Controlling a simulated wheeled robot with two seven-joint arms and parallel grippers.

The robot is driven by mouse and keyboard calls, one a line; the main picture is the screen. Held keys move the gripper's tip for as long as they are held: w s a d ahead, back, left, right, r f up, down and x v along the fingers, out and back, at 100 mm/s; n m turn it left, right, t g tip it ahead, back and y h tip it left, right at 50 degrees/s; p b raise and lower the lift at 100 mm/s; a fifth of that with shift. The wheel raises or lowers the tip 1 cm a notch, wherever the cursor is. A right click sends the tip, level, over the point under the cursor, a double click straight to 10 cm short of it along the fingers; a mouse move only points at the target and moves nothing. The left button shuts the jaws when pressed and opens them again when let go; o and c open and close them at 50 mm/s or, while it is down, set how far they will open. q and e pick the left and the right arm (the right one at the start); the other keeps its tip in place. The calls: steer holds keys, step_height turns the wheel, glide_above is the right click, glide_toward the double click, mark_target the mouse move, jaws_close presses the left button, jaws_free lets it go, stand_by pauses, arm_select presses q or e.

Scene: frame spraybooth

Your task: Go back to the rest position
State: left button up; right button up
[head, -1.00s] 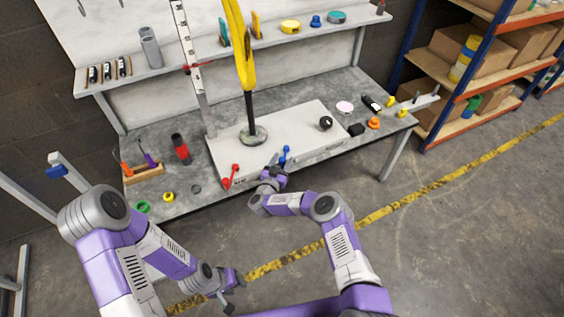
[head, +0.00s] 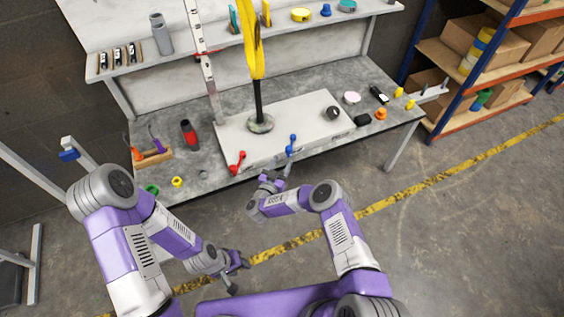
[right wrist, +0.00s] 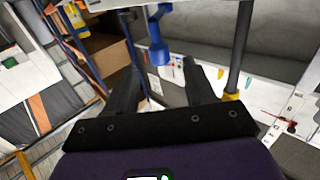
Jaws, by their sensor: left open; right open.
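My left gripper (head: 236,276) hangs low over the floor, in front of the bench and empty. My right gripper (head: 276,182) is just off the bench's front edge, below a blue-handled clamp (head: 291,146). In the right wrist view, its black fingers (right wrist: 160,72) are spread apart with nothing gripped. A blue part (right wrist: 157,42) shows beyond them, and I see a gap between it and the fingers.
The grey workbench (head: 350,92) holds a pale plate (head: 290,116) with a yellow-wrapped post (head: 252,45) and a red clamp (head: 236,162). Shelving with boxes (head: 470,40) stands at the right. The floor (head: 470,235) at front right is clear.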

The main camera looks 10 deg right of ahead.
stand_by(0.3)
steer(key=s+a+f+n+g+y, duration=0.4)
steer(key=s+a+n+g+y, duration=0.15)
steer(key=s+y, duration=0.5)
steer(key=s+d+g+y, duration=0.1)
steer(key=s+d+g, duration=0.1)
steer(key=s, duration=0.6)
steer(key=s+d+m+g+y, duration=0.1)
steer(key=s+g, duration=0.3)
steer(key=s, duration=0.4)
steer(key=s+d+m+g+y, duration=0.1)
steer(key=s+d+g, duration=0.1)
steer(key=s, duration=0.6)
steer(key=shift+s+d+r+g, duration=0.2)
steer(key=shift+d+g, duration=0.2)
steer(key=shift+g, duration=0.35)
